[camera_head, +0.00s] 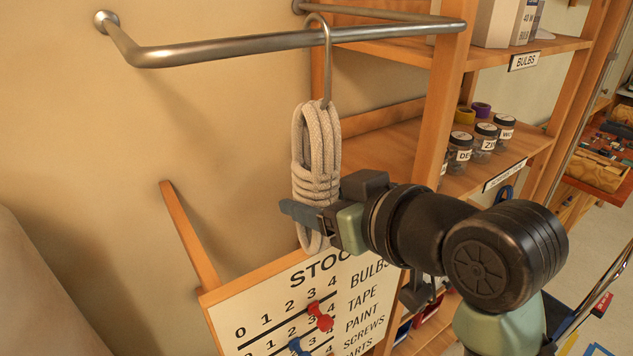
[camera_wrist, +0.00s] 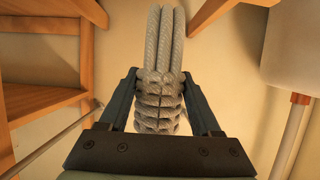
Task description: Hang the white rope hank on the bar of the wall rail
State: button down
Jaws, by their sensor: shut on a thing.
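The white rope hank (camera_head: 316,150) hangs upright below the metal bar of the wall rail (camera_head: 235,47). A metal hook (camera_head: 325,60) at the top of the hank curves over the bar. The hank's top and hook are outside the wrist view.
A wooden shelf unit (camera_head: 448,90) stands to the right behind the rail, with several labelled jars (camera_head: 485,137) and boxes (camera_head: 500,22). A stock board (camera_head: 290,300) with a red peg and a blue peg stands below the hank. The wall left of the hank is bare.

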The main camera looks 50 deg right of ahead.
dwell(0.3)
grip_release()
jog(key=shift+f, duration=0.1)
jog(key=shift+s, duration=0.1)
jog(key=b+v, duration=0.3)
jog(key=v, duration=1)
